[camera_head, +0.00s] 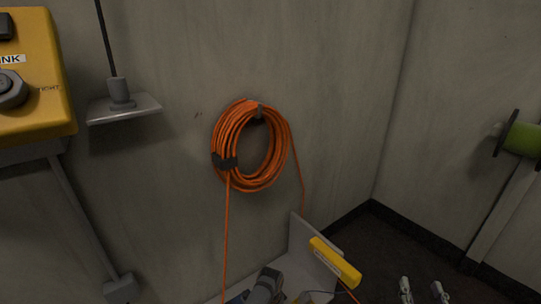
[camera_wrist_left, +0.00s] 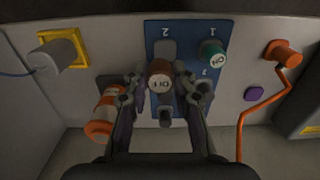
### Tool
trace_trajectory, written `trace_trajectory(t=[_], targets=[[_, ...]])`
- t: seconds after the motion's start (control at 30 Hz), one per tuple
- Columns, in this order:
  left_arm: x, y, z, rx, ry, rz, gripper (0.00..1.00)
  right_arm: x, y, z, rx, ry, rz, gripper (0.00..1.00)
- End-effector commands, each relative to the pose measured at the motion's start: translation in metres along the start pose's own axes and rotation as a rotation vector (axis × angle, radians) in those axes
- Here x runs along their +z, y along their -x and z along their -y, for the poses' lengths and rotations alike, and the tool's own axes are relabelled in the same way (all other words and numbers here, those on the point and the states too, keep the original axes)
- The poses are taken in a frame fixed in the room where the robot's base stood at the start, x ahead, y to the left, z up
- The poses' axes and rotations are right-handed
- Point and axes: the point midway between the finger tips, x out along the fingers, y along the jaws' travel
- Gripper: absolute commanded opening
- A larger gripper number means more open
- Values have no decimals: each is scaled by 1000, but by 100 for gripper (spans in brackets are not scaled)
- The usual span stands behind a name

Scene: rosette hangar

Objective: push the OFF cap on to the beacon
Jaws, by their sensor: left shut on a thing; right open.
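In the left wrist view my left gripper (camera_wrist_left: 158,88) is shut on a brown-red cap (camera_wrist_left: 159,69) with a pale label on its end. The label appears upside down and may read OFF, but it is too small to be sure. The cap is in front of a blue panel (camera_wrist_left: 182,103); whether it touches anything behind it is hidden. A teal cap (camera_wrist_left: 211,50) with a similar label sits on the panel beside it. I cannot tell which part is the beacon. In the head view my right gripper (camera_head: 422,290) is open and empty at the bottom edge.
Around the panel are an orange cylinder (camera_wrist_left: 104,113), a grey plug in a yellow frame (camera_wrist_left: 78,37), a purple knob (camera_wrist_left: 253,94) and an orange connector (camera_wrist_left: 284,54) with its cable. In the head view, a coiled orange cable (camera_head: 222,135) and a yellow box (camera_head: 45,115) are on the wall.

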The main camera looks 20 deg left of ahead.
Motion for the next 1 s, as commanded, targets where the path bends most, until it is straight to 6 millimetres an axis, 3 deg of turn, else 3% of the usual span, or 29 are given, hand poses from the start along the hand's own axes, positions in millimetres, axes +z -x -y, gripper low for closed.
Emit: trace_trajectory(t=[1.0], targets=[[52,53,-51,6,-3,3,0,-34,-2,0,0,0,0,52]])
